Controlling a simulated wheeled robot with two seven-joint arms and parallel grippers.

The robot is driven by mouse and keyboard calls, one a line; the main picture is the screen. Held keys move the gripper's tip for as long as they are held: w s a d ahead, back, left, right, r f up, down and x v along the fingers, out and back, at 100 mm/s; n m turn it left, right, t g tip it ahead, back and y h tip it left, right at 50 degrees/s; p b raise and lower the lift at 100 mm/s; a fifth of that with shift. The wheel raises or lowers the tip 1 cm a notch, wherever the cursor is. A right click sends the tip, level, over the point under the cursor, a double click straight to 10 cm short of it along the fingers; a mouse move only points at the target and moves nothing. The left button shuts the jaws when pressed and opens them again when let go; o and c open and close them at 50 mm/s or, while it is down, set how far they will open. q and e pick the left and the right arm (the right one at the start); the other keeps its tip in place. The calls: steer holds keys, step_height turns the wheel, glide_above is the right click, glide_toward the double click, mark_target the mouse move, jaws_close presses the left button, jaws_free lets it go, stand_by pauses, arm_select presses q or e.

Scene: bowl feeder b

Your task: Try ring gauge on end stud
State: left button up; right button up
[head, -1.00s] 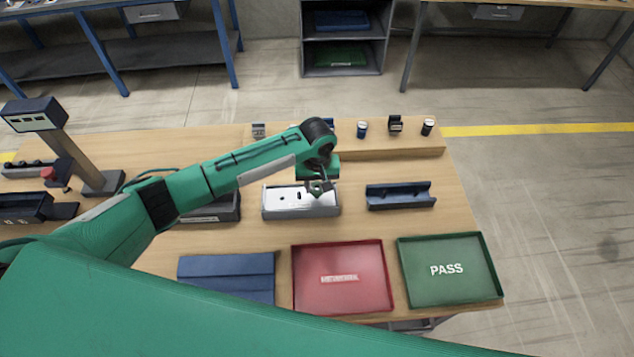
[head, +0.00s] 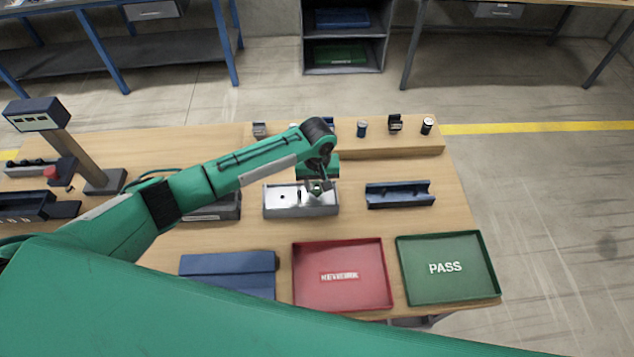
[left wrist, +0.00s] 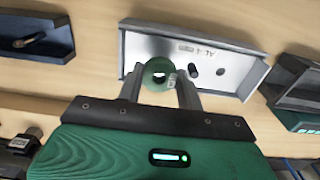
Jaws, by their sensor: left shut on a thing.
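My left gripper (head: 320,188) (left wrist: 160,88) is shut on a green ring gauge (left wrist: 158,73) with pale lettering; in the head view it shows as a small green piece (head: 316,187). They are over the right part of a grey tray with a pale inside (head: 272,211), which also shows in the left wrist view (left wrist: 240,88). In that view a dark stud (left wrist: 194,70) and a smaller dark spot (left wrist: 220,71) show beside the ring. I cannot tell whether the ring is around a stud or above the tray floor. My right gripper is not in view.
A dark blue cradle (head: 399,198) stands right of the tray. A red tray (head: 344,305) and a green PASS tray (head: 447,295) are in front, with a blue mat-like piece (head: 228,264) left of them. Small parts stand on a wooden ledge (head: 380,148) behind.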

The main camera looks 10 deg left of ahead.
arm_select(q)
steer(key=shift+r+p, duration=0.1)
steer(key=shift+p, duration=0.2)
stand_by(0.4)
steer(key=shift+f, duration=1.6)
stand_by(0.9)
steer(key=shift+r, duration=0.15)
stand_by(0.9)
steer(key=shift+r+p, duration=1)
steer(key=shift+r, duration=1.9)
